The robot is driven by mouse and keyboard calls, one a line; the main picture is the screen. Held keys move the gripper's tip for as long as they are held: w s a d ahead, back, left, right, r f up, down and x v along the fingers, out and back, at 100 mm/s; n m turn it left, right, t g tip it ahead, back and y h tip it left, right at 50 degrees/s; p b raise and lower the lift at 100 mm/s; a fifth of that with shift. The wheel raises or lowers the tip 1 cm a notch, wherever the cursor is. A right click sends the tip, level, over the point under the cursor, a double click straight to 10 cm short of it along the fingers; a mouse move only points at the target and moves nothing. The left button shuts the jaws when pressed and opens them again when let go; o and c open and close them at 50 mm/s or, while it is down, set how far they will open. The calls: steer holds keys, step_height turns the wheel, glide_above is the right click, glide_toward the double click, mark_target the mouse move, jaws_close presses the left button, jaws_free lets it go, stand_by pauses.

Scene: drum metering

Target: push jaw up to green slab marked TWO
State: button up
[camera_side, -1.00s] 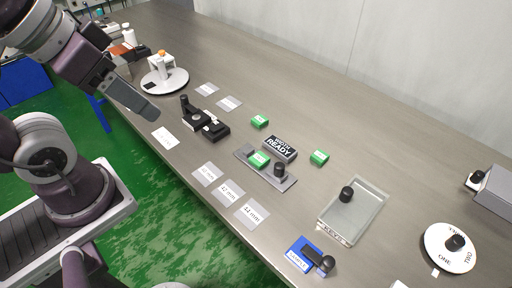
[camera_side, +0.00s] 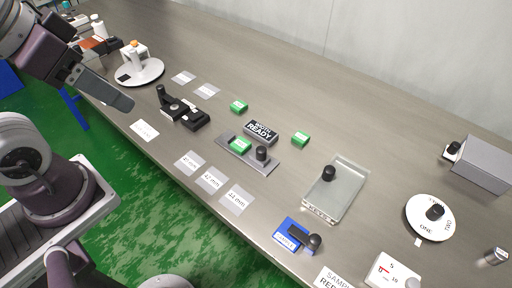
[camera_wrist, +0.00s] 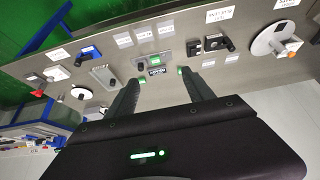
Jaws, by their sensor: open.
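A grey fixture plate (camera_side: 262,166) on the bench carries a black knob (camera_side: 262,153) and a small grey block. A green slab (camera_side: 240,146) sits on the plate between block and knob; I cannot tell whether either touches it. Two more green slabs lie on the bench, one behind left (camera_side: 238,106) and one to the right (camera_side: 300,138). Their markings are too small to read, so I cannot tell which is TWO. My gripper (camera_wrist: 163,90) is open and empty, its fingers apart in the wrist view. In the side view it hovers left of the fixture, touching nothing there.
A black READY sign (camera_side: 261,132) stands behind the fixture. A black device (camera_side: 185,109) lies to its left, a clear tray (camera_side: 344,185) and blue block (camera_side: 291,235) to its right. A white dial (camera_side: 418,226) is farther right. Flat labels (camera_side: 210,179) lie in front.

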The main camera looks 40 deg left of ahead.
stand_by(0.4)
steer(key=shift+c, duration=1.3)
steer(key=shift+m+g, duration=0.5)
steer(key=shift+g, duration=0.4)
steer(key=w, duration=0.3)
steer(key=w+d, duration=0.1)
steer(key=w, duration=0.1)
steer(key=w+d, duration=0.1)
steer(key=w, duration=0.2)
steer(key=shift+w, duration=0.35)
steer(key=shift+c, duration=0.3)
steer(key=m+g, duration=0.2)
steer(key=g, duration=0.2)
glide_above(262, 149)
step_height(262, 149, down, 18)
step_height(262, 149, down, 9)
steer(key=shift+r, duration=0.2)
steer(key=shift+w+f, duration=0.1)
steer(key=shift+f, duration=0.3)
steer(key=shift+c, duration=0.3)
